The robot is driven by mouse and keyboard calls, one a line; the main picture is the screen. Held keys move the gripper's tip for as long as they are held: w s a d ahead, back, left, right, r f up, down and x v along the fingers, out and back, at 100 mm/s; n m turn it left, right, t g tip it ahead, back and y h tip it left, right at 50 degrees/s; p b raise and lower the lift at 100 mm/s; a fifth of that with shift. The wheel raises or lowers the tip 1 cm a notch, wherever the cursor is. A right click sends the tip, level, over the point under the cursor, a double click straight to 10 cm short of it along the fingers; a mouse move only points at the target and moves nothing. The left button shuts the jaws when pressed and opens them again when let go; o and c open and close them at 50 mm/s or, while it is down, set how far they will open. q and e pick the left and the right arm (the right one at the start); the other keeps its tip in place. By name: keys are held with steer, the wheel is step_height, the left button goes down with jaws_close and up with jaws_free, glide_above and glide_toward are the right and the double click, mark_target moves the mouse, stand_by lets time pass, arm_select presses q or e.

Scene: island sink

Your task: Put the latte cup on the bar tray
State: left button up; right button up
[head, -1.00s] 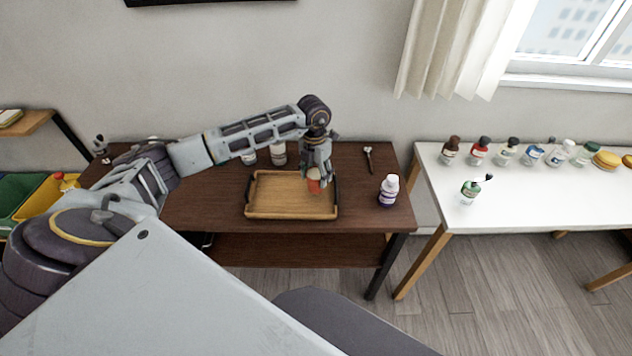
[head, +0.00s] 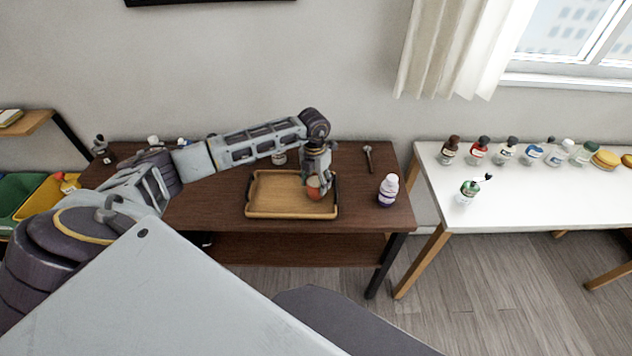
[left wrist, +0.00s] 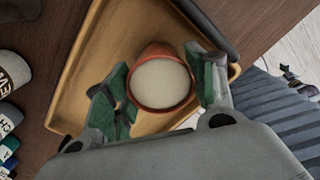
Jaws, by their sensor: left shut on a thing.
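The latte cup (head: 314,190) is small and orange-red. In the left wrist view the latte cup (left wrist: 160,80) shows a pale, creamy top. My left gripper (head: 317,182) is shut on it, with one green-padded finger on each side in the wrist view (left wrist: 162,88). The bar tray (head: 265,211) is a wooden tray with dark handles on the brown table. The cup is over or on the right part of the tray; I cannot tell whether its base touches. The tray also shows in the left wrist view (left wrist: 90,75). My right gripper is not in view.
A white and purple bottle (head: 388,191) stands right of the tray. A spoon-like utensil (head: 369,158) lies behind it. Several bottles stand behind the tray, partly hidden by my arm. A white table (head: 520,200) with several bottles is at the right. The tray's left part is empty.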

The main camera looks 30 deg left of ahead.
mark_target(315, 179)
arm_select(q)
steer(key=o, duration=1)
steer(key=shift+f, duration=0.1)
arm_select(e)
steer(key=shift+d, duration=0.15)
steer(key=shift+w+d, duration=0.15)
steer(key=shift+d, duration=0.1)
arm_select(q)
steer(key=shift+r, duration=0.2)
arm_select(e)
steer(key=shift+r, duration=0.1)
arm_select(q)
steer(key=shift+a+r+b, duration=0.2)
steer(key=shift+r+b, duration=0.4)
steer(key=shift+r, duration=5.35)
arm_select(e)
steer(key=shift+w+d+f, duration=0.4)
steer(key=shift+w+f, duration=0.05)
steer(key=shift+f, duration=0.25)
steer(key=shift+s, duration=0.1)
